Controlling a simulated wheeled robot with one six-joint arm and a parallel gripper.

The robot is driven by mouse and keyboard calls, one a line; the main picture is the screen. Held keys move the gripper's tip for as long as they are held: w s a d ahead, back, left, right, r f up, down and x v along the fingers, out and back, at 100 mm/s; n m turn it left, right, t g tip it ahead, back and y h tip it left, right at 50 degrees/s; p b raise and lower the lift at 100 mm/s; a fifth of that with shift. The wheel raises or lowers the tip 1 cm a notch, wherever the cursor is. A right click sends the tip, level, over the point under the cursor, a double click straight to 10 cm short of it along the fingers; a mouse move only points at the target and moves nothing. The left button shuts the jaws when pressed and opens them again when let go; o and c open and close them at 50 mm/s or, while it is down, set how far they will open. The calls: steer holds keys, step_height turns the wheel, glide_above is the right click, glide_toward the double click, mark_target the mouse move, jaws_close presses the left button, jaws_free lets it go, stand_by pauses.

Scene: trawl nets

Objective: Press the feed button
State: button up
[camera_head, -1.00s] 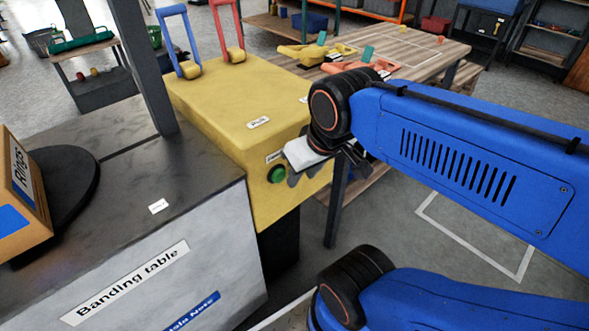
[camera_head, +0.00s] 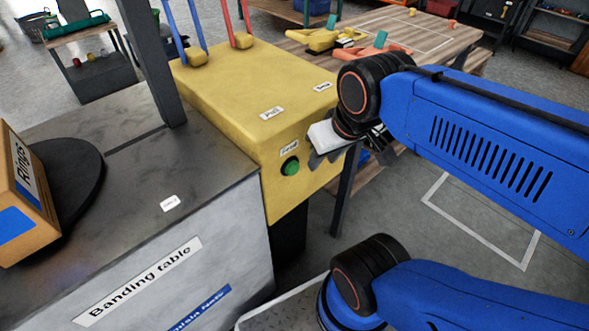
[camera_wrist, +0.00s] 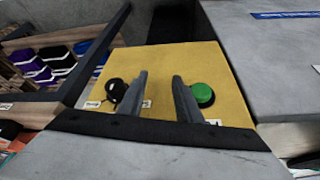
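The green feed button (camera_head: 291,166) sits on the front face of the yellow box (camera_head: 245,85), below a small white label (camera_head: 289,149) that seems to read "Feed". My gripper (camera_head: 322,158) is just right of the button in the head view, partly hidden by its own pale body. In the wrist view my two grey fingers (camera_wrist: 160,82) stand apart with nothing between them. The green button (camera_wrist: 203,95) lies just right of the right finger there. I cannot tell the distance from the fingertips to the face. No contact with the button shows.
A black round part (camera_wrist: 116,90) is left of my fingers on the yellow face. The grey banding table (camera_head: 215,160) adjoins the box on the left, carrying a cardboard box (camera_head: 25,200). A wooden table (camera_head: 400,40) stands behind. Blue and red handles rise from the box top.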

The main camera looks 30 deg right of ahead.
steer(key=shift+c, duration=0.7)
jaws_close()
stand_by(1.0)
